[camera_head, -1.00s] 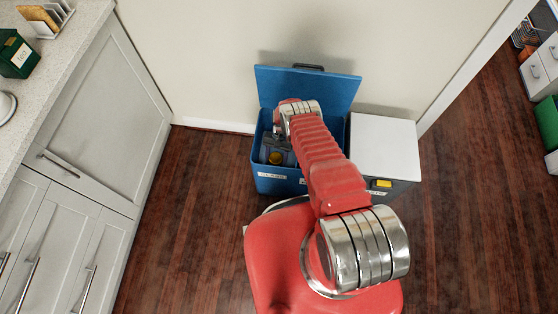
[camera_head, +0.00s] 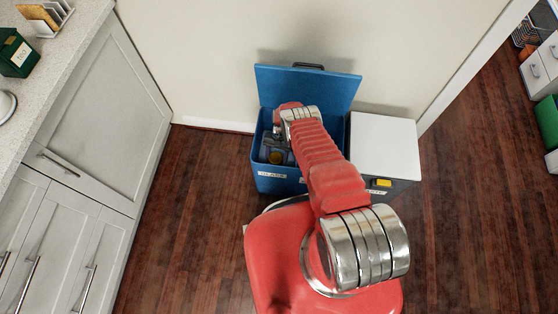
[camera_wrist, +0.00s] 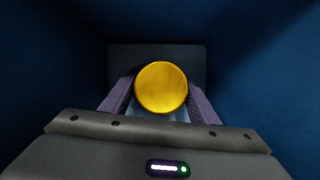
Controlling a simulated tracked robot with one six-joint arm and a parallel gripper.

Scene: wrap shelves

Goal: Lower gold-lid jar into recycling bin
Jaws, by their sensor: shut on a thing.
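The gold-lid jar shows as a round gold lid (camera_wrist: 161,87) in the wrist view, between the two fingers of my gripper (camera_wrist: 161,95). My gripper is shut on the jar. In the head view the gold lid (camera_head: 275,158) is small and dark, inside the blue recycling bin (camera_head: 277,184). The bin stands against the wall with its blue lid (camera_head: 310,88) raised. Blue bin walls surround the gripper in the wrist view. The jar's body below the lid is mostly hidden, and I cannot tell whether it touches the bin floor.
A bin with a white lid (camera_head: 385,143) stands closed just right of the blue bin. A grey cabinet with a counter (camera_head: 65,50) runs along the left and holds a green box (camera_head: 17,54). Wooden floor (camera_head: 195,215) is clear between cabinet and bin.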

